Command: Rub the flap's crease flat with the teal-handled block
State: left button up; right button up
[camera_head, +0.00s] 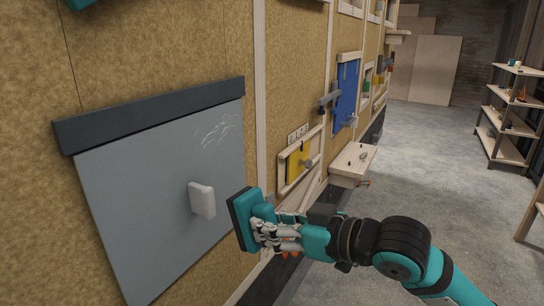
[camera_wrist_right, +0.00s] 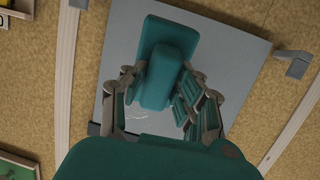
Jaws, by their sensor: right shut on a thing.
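A grey flap (camera_head: 140,200) hangs on the tan wall at the left of the head view, below a dark bar (camera_head: 150,115). Pale crease marks (camera_head: 215,131) show near its upper right corner. A white handle (camera_head: 202,200) sticks out from its lower middle. My right gripper (camera_head: 266,232) is shut on the teal-handled block (camera_head: 240,218), which has a dark face turned toward the wall. The block is near the flap's lower right edge; I cannot tell whether it touches. In the wrist view, the block (camera_wrist_right: 165,75) lies between the fingers, before the flap (camera_wrist_right: 235,50). My left gripper is not seen.
Along the wall to the right are a small frame with a yellow panel (camera_head: 297,165) and a blue panel (camera_head: 346,95). A low wooden ledge (camera_head: 352,164) juts out. Shelves (camera_head: 505,110) stand at the far right. The concrete floor (camera_head: 430,150) between is clear.

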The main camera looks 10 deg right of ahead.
notch_tip(320, 180, up, 13)
jog(key=n+y, duration=0.1)
jog(key=y, duration=0.2)
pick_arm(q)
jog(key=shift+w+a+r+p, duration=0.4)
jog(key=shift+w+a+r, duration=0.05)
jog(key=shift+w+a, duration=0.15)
pick_arm(e)
jog(key=shift+t, duration=0.3)
jog(key=shift+s+a+x, duration=0.1)
jog(key=shift+s+x, duration=0.05)
jog(key=shift+x, duration=0.85)
jog(key=shift+s+a+x, duration=0.1)
jog(key=shift+x, duration=0.95)
jog(key=shift+s+a+x, duration=0.1)
jog(key=shift+s+x, duration=0.05)
jog(key=shift+x, duration=0.85)
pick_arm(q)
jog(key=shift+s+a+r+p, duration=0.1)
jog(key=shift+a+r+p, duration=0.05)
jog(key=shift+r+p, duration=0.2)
pick_arm(e)
jog(key=shift+x, duration=0.9)
